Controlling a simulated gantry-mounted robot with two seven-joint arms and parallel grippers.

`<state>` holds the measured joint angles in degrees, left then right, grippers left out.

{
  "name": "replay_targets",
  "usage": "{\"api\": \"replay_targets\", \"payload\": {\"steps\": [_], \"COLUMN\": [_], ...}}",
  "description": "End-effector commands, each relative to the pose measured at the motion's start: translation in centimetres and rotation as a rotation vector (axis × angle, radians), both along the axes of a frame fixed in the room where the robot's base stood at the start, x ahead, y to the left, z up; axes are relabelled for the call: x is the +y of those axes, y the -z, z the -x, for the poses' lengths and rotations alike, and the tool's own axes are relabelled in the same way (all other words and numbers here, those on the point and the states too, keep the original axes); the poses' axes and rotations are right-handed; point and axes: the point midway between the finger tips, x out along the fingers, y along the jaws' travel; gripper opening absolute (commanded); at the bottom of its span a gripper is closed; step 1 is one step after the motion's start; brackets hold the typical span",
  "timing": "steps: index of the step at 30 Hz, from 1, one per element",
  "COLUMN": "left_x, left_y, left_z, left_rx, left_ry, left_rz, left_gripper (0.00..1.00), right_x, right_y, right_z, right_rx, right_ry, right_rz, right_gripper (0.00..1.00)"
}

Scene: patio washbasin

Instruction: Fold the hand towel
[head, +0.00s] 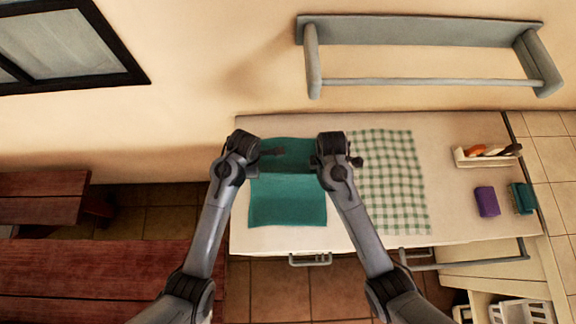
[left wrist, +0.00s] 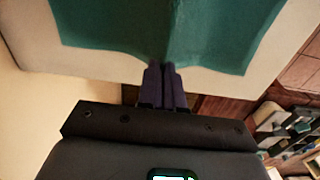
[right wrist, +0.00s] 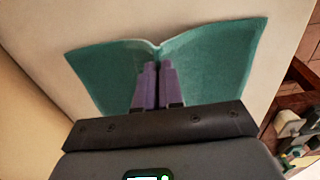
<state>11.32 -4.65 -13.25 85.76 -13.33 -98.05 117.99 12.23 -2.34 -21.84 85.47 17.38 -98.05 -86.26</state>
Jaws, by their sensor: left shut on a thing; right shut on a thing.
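The teal hand towel (head: 288,203) lies on the pale countertop, with its far part darker and in shadow between my grippers. My left gripper (head: 272,152) is shut on the towel's left edge. In the left wrist view the towel (left wrist: 215,35) puckers at the closed fingertips (left wrist: 160,72). My right gripper (head: 322,160) is shut on the right edge. In the right wrist view the towel (right wrist: 215,60) creases at the closed fingertips (right wrist: 151,70). The right arm hides part of the towel's right side in the head view.
A green checkered cloth (head: 395,185) lies flat just right of the towel. Farther right are a purple block (head: 487,202), a teal sponge-like block (head: 522,198) and a small tray (head: 487,157) with items. A towel rail (head: 430,82) hangs on the wall above. The counter's near edge (head: 280,252) is close.

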Motion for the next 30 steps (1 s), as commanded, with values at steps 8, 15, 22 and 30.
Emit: {"api": "replay_targets", "payload": {"steps": [8, 15, 22, 30], "left_x": [0.0, 0.0, 0.0, -0.1], "left_y": [-5.5, -9.5, -13.0, -15.8], "left_z": [0.0, 0.0, 0.0, 0.0], "left_rx": [0.000, 0.000, 0.000, 0.000], "left_ry": [0.000, 0.000, 0.000, 0.000], "left_rz": [0.000, -0.001, -0.001, -0.001], "left_gripper": [0.00, 0.00, 0.00, 0.00], "right_x": [0.1, 0.1, 0.1, 0.1], "right_y": [-5.5, -9.5, -13.1, -15.8], "right_z": [0.0, 0.0, 0.0, 0.0], "right_rx": [0.000, 0.000, 0.000, 0.000], "right_ry": [-0.001, 0.000, 0.000, 0.000], "right_rz": [-0.001, -0.001, 0.000, 0.000], "right_gripper": [0.00, 0.00, 0.00, 0.00]}}
